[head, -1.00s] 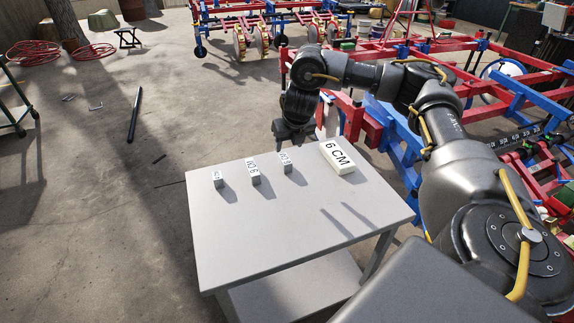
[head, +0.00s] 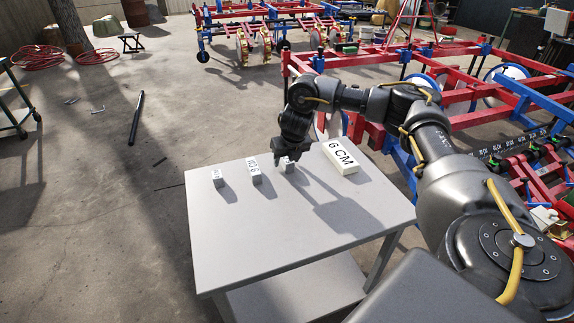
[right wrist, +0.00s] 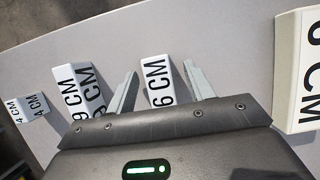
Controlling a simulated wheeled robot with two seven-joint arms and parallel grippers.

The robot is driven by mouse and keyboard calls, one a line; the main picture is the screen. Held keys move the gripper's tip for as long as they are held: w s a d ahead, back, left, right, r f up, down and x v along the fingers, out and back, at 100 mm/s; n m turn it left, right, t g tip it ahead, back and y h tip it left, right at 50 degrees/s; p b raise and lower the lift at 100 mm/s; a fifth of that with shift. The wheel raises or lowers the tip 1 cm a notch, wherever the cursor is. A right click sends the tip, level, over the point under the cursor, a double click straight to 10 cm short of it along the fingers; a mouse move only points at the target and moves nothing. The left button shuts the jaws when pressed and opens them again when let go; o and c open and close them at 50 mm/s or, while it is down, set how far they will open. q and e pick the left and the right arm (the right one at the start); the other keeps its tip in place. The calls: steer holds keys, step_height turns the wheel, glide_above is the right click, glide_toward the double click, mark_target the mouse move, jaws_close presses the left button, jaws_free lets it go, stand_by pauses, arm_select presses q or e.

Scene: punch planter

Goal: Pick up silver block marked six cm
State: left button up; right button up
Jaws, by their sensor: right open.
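The silver block marked 6 CM (right wrist: 157,84) stands on the table and shows between the two fingers in the right wrist view. In the head view this block (head: 286,168) is partly covered by my right gripper (head: 289,158). My right gripper (right wrist: 161,70) is open, with one finger appearing on each side of the block; I see no contact. How far down the fingers reach is hard to tell. My left gripper is in neither view.
A silver block marked 9 CM (right wrist: 82,90) and a smaller one marked 4 CM (right wrist: 27,109) stand to the left. The table's (head: 290,225) front is clear. Red and blue machinery (head: 400,150) stands behind.

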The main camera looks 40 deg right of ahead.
steer(key=shift+c, duration=0.4)
jaws_close()
steer(key=shift+r, duration=0.1)
